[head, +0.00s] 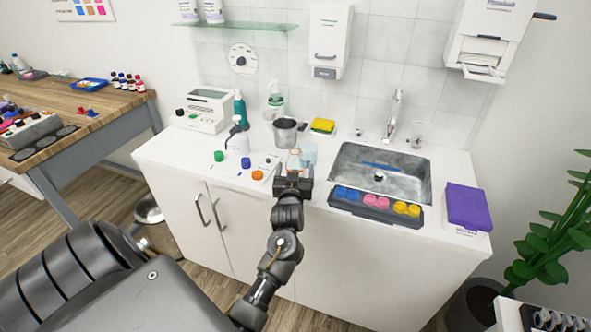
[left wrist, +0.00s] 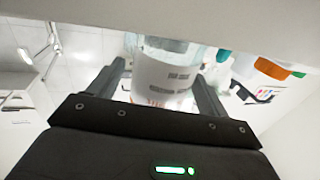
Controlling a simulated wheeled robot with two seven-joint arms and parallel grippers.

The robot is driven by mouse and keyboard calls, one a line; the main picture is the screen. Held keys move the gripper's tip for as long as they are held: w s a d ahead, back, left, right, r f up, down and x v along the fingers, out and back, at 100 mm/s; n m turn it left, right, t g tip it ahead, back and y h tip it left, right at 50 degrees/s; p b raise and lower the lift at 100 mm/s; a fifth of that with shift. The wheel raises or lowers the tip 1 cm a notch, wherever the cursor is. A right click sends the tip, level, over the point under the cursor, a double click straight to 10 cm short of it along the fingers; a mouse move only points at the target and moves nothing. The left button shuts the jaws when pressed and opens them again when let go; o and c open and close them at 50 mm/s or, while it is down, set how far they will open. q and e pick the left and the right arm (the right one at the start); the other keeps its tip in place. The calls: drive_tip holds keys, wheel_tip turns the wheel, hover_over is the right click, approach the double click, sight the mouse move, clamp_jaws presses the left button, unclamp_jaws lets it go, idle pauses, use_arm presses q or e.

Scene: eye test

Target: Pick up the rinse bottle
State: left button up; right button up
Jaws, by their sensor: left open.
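A pale bottle with a white printed label, which looks like the rinse bottle (left wrist: 165,80), stands between my left gripper's fingers in the left wrist view. In the head view the rinse bottle (head: 295,160) shows as a small pale shape with an orange edge at the counter front, partly hidden by the gripper. My left gripper (head: 293,178) is open, with one finger on each side of the bottle; it also shows in the left wrist view (left wrist: 163,85). Gaps seem to show beside the bottle, but contact is hard to judge. My right gripper is not in view.
A light-blue clear container (head: 309,151) stands close behind the bottle. A metal cup (head: 285,134), a white spray bottle (head: 238,141) and small capped pots (head: 257,175) are nearby. The sink (head: 400,165) with a dark tray of coloured pots (head: 376,213) lies to the right.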

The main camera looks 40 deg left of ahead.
use_arm(q)
drive_tip(key=shift+c, duration=0.4)
drive_tip(key=c, duration=1.1)
drive_tip(key=shift+o, duration=0.2)
drive_tip(key=shift+r, duration=0.25)
drive_tip(key=shift+r, duration=0.75)
drive_tip(key=s+d+r, duration=0.2)
drive_tip(key=s+r, duration=0.9)
drive_tip(key=s, duration=0.2)
drive_tip(key=shift+s+d, duration=0.2)
drive_tip(key=shift+s, duration=0.15)
